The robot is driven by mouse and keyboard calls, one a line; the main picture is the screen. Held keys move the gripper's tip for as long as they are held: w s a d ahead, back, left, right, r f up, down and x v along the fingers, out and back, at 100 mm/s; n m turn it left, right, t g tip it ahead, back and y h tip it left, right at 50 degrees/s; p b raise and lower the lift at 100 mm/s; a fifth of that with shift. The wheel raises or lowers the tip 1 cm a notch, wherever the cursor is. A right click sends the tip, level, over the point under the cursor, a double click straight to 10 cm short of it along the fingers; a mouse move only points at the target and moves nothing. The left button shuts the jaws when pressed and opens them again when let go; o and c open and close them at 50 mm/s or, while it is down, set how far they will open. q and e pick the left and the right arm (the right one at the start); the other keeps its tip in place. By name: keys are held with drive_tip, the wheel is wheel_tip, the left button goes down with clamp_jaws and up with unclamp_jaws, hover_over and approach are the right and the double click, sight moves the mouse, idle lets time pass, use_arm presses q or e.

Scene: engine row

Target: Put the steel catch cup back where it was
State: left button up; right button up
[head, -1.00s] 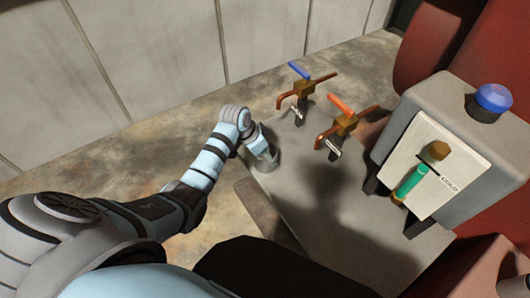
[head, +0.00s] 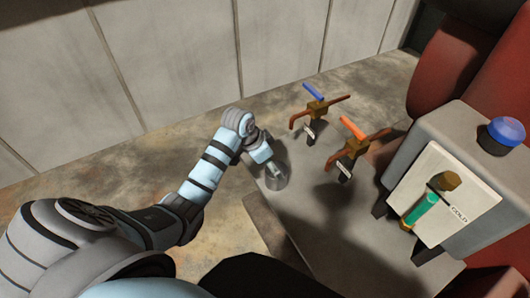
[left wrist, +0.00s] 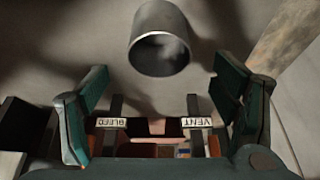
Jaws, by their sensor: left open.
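The steel catch cup (head: 275,179) stands on the grey plate (head: 330,235), near its left edge. In the left wrist view the cup (left wrist: 160,42) is at the top middle, its dark open mouth showing. My left gripper (head: 272,168) is just above and beside the cup in the head view, and partly overlaps it. In the left wrist view my left gripper (left wrist: 160,85) has its fingers wide apart, with nothing between them and the cup beyond the tips. My right gripper is in neither view.
A blue-handled valve (head: 315,105) and an orange-handled valve (head: 352,145) rise behind and right of the cup. A grey box (head: 455,150) with a blue cap stands farther right. Labels reading BLEED (left wrist: 111,122) and VENT (left wrist: 197,122) show in the left wrist view.

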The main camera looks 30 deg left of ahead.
use_arm(q)
drive_tip(key=v, duration=0.5)
drive_tip(key=shift+s+r, duration=0.1)
drive_tip(key=shift+r, duration=0.15)
drive_tip(key=s+a+f+n+g+y, duration=0.15)
drive_tip(key=s+f, duration=0.35)
drive_tip(key=f, duration=0.7)
drive_tip(key=s+a+f+n, duration=0.1)
drive_tip(key=s+f+n, duration=0.3)
drive_tip(key=f, duration=0.8)
drive_tip(key=s+f, duration=0.5)
drive_tip(key=s, duration=0.5)
drive_tip(key=s+d+f+g+y, duration=0.1)
drive_tip(key=s+f, duration=0.4)
drive_tip(key=s, duration=0.6)
drive_tip(key=s+d+f, duration=0.1)
drive_tip(key=s+f, duration=0.4)
drive_tip(key=s, duration=0.6)
drive_tip(key=shift+s+d, duration=0.15)
drive_tip(key=shift+s, duration=0.05)
drive_tip(key=shift+f+y, duration=0.1)
drive_tip(key=shift+y, duration=0.15)
